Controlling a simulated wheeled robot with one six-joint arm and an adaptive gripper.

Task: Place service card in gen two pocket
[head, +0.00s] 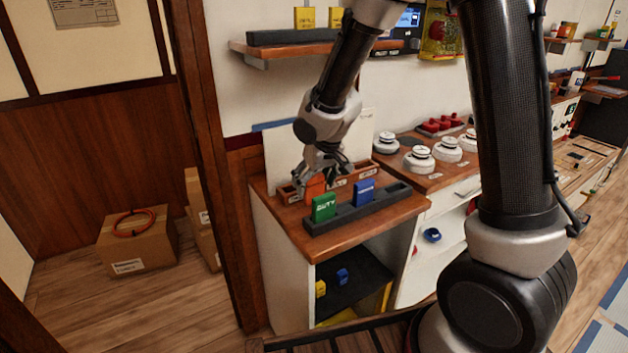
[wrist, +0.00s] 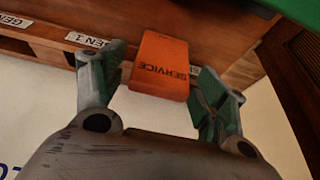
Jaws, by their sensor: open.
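The orange service card (head: 316,187), lettered SERVICE, stands at the wooden pocket rack (head: 361,180) on the cabinet top. In the wrist view the service card (wrist: 160,66) is upright against the rack (wrist: 62,22), between my fingers. My gripper (head: 324,176) is open around the card, with a visible gap on its right side in the wrist view (wrist: 158,85). White labels reading GEN (wrist: 88,40) mark the rack's pockets, but their numbers are hard to read. Which pocket the card is at, and how deep it sits, I cannot tell.
In front of the rack, a black holder (head: 388,207) carries a green DUTY card (head: 324,207) and a blue card (head: 364,193). A wall shelf (head: 300,50) overhangs behind my arm. White round devices (head: 419,159) stand on the counter to the right.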

